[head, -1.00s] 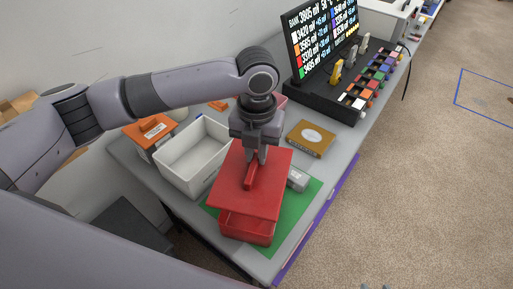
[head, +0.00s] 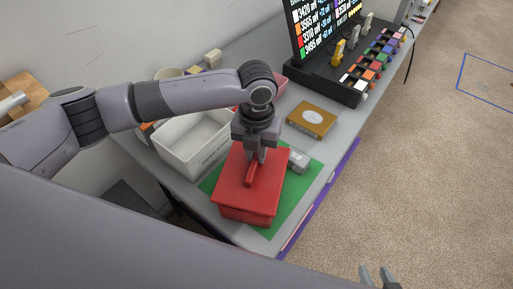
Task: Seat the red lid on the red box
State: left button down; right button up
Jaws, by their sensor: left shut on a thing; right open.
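The red lid (head: 237,190) lies over the top of the red box (head: 248,216) and looks level with its rim. Only a strip of the box's front wall shows below the lid. I cannot tell whether the lid is fully down all round. The box stands on the green mat (head: 293,207). My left gripper (head: 256,160) is shut on the lid's raised red handle (head: 251,174), coming from above. My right gripper (head: 380,277) shows only its fingertips at the bottom edge, apart and empty, over the floor.
A white bin (head: 185,142) stands just left of the box. A small grey block (head: 299,160) sits at the mat's right edge. A brown box with a white oval (head: 312,119) lies behind. A screen (head: 322,28) and coloured block rack (head: 375,62) stand further back.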

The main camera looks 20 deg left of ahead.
pick_arm(q)
jog(key=shift+f+b, duration=0.4)
jog(key=shift+f, duration=0.7)
dwell(0.6)
jog(key=c, duration=1.4)
grip_release()
jog(key=o, duration=0.5)
jog(key=shift+o, duration=0.2)
notch_tip(320, 180, up, 3)
jog(key=p, duration=0.2)
jog(key=shift+p, duration=0.35)
jog(key=shift+r, duration=2.55)
